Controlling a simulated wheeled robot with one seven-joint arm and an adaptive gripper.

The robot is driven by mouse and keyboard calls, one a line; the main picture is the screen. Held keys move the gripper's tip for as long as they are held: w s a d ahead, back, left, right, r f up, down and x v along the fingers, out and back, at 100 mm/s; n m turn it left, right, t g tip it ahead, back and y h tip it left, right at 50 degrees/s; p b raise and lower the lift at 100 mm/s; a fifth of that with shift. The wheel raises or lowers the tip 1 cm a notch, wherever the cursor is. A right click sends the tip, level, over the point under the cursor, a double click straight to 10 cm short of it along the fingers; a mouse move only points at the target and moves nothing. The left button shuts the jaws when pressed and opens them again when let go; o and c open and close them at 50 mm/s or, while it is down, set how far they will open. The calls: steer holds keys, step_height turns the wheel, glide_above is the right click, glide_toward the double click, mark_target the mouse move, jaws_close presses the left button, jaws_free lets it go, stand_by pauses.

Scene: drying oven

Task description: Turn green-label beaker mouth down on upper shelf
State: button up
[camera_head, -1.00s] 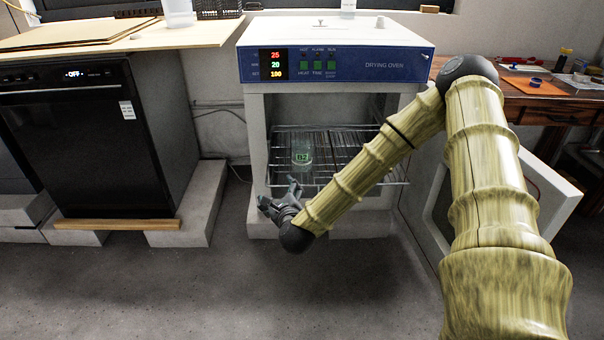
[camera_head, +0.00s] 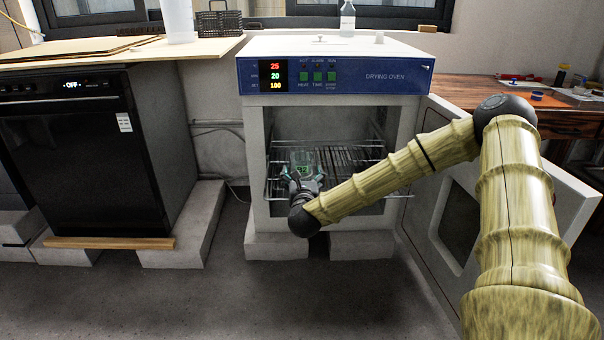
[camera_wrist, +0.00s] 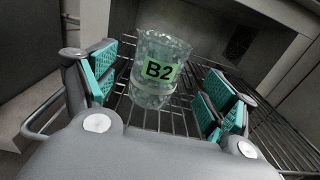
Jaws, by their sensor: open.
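A clear glass beaker (camera_head: 303,157) with a green B2 label stands on the wire shelf (camera_head: 352,160) inside the open drying oven. It looks upright, with the label text reading right way up in the wrist view (camera_wrist: 153,97). My gripper (camera_head: 304,178) is at the shelf's front edge, right at the beaker. In the wrist view its teal-padded fingers (camera_wrist: 163,90) are spread open, one to each side of the beaker, with visible gaps. The beaker's lower part is partly hidden by my gripper in the head view.
The oven door (camera_head: 462,215) hangs open at the right, beside my arm. The oven's side walls bound the shelf. A black appliance (camera_head: 90,155) stands at the left. The shelf right of the beaker looks clear.

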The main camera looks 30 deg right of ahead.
mark_target(302, 172)
steer(key=w+d+b, duration=0.1)
steer(key=w+d+f, duration=0.1)
steer(key=w, duration=0.1)
steer(key=shift+b, duration=0.4)
steer(key=shift+x, duration=0.85)
steer(key=shift+r, duration=0.1)
steer(key=c, duration=1.1)
